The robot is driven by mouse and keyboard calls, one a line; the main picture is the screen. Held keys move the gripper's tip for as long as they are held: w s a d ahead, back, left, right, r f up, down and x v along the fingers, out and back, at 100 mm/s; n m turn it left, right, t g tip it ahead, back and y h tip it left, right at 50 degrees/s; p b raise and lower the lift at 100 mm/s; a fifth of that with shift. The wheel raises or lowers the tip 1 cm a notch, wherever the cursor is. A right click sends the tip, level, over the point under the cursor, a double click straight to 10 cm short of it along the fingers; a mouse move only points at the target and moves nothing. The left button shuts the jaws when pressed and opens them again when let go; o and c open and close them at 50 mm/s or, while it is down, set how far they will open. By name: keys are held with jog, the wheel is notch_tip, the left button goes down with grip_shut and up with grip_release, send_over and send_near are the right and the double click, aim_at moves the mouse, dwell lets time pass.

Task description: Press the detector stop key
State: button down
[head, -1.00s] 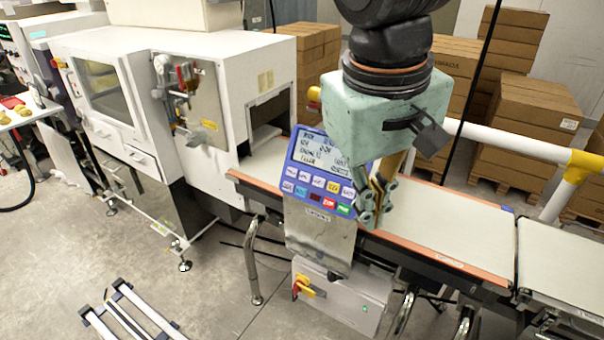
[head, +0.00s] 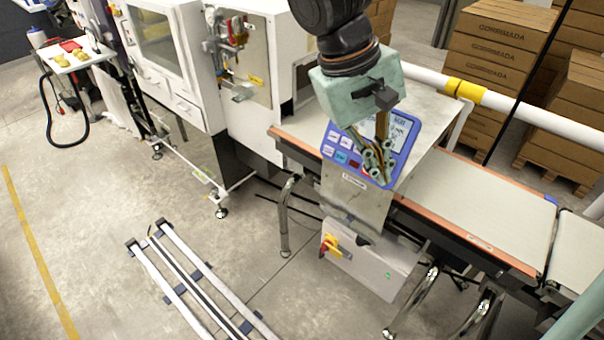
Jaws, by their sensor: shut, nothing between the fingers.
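The blue control panel (head: 337,132) of the checkweigher stands tilted on a metal stand in the middle of the head view. It has a grey screen (head: 402,130) and rows of small keys. White and light-blue keys and part of a dark red key (head: 354,167) show at the left of the lower rows. My gripper (head: 377,172) is shut and empty, pointing down in front of the panel's lower right part. Its fingers hide the bright red and green keys. I cannot tell whether the fingertips touch the panel.
The conveyor belt (head: 470,205) runs behind the panel to the right. A grey box with a red and yellow switch (head: 331,246) hangs below. The white machine housing (head: 180,60) is at left. A rail frame (head: 190,275) lies on the floor. Cartons (head: 495,60) stand behind.

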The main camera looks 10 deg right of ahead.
aim_at(361, 171)
jog(key=w+a+f+n+h+p, duration=0.2)
jog(key=w+a+f+h+p, duration=0.1)
jog(key=w+f, duration=0.5)
jog(key=shift+w+a+f+g, duration=0.3)
jog(key=shift+a+f, duration=0.2)
jog(key=shift+f, duration=0.35)
jog(key=shift+w+d+f, duration=0.1)
jog(key=shift+d, duration=0.05)
jog(key=shift+w+d+f+b, duration=0.25)
jog(key=shift+w+d+f, duration=0.4)
jog(key=shift+w+d, duration=0.25)
jog(key=shift+w+d+f+b, duration=0.25)
jog(key=shift+w+d+f, duration=0.45)
jog(key=shift+d, duration=0.25)
jog(key=shift+w+d+f+b, duration=0.25)
jog(key=shift+w+d+f, duration=0.3)
jog(key=shift+w+d, duration=0.35)
jog(key=shift+w+d+f+b, duration=0.4)
jog(key=shift+w+d+b, duration=0.15)
jog(key=shift+d+b, duration=0.05)
dwell(1.5)
jog(key=shift+s+a+r, duration=0.1)
jog(key=shift+s+a, duration=0.05)
dwell(0.4)
jog(key=shift+s+a+r, duration=0.3)
jog(key=shift+s+a, duration=0.05)
jog(key=shift+a, duration=0.05)
